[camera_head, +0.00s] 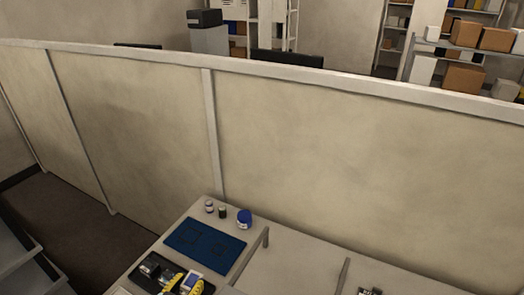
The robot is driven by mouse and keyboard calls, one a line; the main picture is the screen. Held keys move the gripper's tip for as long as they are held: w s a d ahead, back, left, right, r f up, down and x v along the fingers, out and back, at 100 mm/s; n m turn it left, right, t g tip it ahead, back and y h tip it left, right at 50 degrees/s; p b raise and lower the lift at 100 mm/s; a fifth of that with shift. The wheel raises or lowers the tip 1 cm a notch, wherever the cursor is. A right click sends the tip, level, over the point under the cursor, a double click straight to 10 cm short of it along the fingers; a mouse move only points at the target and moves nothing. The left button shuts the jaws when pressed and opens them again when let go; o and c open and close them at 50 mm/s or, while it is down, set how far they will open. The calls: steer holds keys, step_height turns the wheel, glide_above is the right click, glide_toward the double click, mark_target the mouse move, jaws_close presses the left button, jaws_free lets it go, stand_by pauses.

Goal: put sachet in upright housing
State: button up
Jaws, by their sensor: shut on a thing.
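I cannot make out my gripper in the head view. I cannot pick out a sachet either; anything my gripper holds is out of sight. No thing in view can be clearly told as the upright housing. A short blue and white round container (244,218) stands at the back of the workbench. Two smaller jars, one pale (209,206) and one dark (222,212), stand to its left.
A blue mat (205,247) lies flat on the bench. In front, a black tray (139,278) holds small yellow, black and pale items. A small grey and dark object (370,291) shows at the bottom edge. A beige partition (350,150) stands behind the bench.

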steer(key=d+r, duration=0.2)
steer(key=d, duration=0.1)
steer(key=w+d+r, duration=0.1)
steer(key=d, duration=0.3)
steer(key=d+r, duration=0.2)
steer(key=d, duration=0.2)
steer(key=shift+w+d+r, duration=0.25)
steer(key=shift+w+r, duration=0.05)
steer(key=shift+w, duration=0.05)
steer(key=s+d+r, duration=0.2)
steer(key=d+r, duration=0.5)
steer(key=d, duration=0.3)
steer(key=s+r+n+y+p, duration=0.3)
steer(key=s+r+p, duration=0.4)
steer(key=p, duration=1.8)
steer(key=shift+s+a+r+t+y+p, duration=0.25)
steer(key=shift+r+t+y+p, duration=0.1)
steer(key=shift+y, duration=0.25)
steer(key=shift+d, duration=0.1)
